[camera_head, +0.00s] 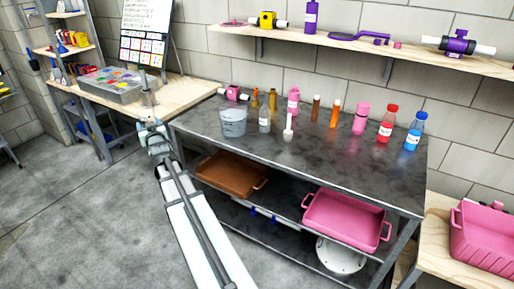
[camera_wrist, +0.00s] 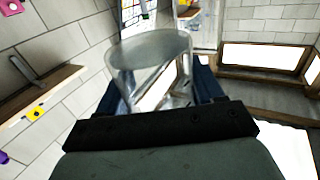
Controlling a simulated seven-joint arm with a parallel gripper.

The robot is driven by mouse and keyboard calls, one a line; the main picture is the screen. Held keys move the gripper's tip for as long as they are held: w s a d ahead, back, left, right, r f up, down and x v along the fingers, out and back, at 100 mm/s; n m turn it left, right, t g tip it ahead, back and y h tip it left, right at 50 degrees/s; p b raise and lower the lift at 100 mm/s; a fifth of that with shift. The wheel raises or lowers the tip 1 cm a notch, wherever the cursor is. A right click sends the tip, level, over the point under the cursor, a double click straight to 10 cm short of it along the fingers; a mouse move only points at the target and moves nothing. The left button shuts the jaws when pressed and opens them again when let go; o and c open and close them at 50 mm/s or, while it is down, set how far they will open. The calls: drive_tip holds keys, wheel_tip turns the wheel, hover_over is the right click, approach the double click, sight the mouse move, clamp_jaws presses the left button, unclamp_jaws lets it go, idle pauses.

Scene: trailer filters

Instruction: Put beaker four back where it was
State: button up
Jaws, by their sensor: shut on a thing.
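My gripper (camera_head: 148,112) is raised between the wooden table at the left and the dark metal workbench. It is shut on a clear glass beaker (camera_wrist: 150,62), which fills the space between the dark fingers in the wrist view. The beaker's round rim faces up and away from the wrist camera, and it looks empty. No number can be read on it. In the head view the beaker is too small and too blended with the gripper to make out clearly.
The wooden table (camera_head: 190,95) bears a grey case with coloured patches (camera_head: 112,84) and a chart board (camera_head: 145,32). A wall shelf (camera_head: 385,48) runs above the workbench.

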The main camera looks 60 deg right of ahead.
drive_tip(key=s+d+f+m+g+h, duration=0.1)
drive_tip(key=s+d+m+g+h, duration=0.2)
drive_tip(key=s+d, duration=0.65)
drive_tip(key=s+d+f+m+g+h, duration=0.1)
drive_tip(key=s+d+m+g+h, duration=0.25)
drive_tip(key=d, duration=1.05)
drive_tip(key=s+d+f+m+g+h, duration=0.2)
drive_tip(key=s+d+g, duration=0.2)
drive_tip(key=s+d, duration=0.6)
drive_tip(key=s+d+f+m+g+h, duration=0.1)
drive_tip(key=s+d+f+m+g, duration=0.2)
drive_tip(key=s+m+g, duration=0.3)
drive_tip(key=shift+n+g, duration=0.45)
drive_tip(key=shift+g, duration=0.1)
drive_tip(key=shift+w+f, duration=0.2)
drive_tip(key=shift+f, duration=2.05)
drive_tip(key=shift+w+f, duration=0.2)
drive_tip(key=shift+f, duration=2)
drive_tip(key=shift+f, duration=0.15)
drive_tip(key=o, duration=1.3)
drive_tip(key=shift+c, duration=0.2)
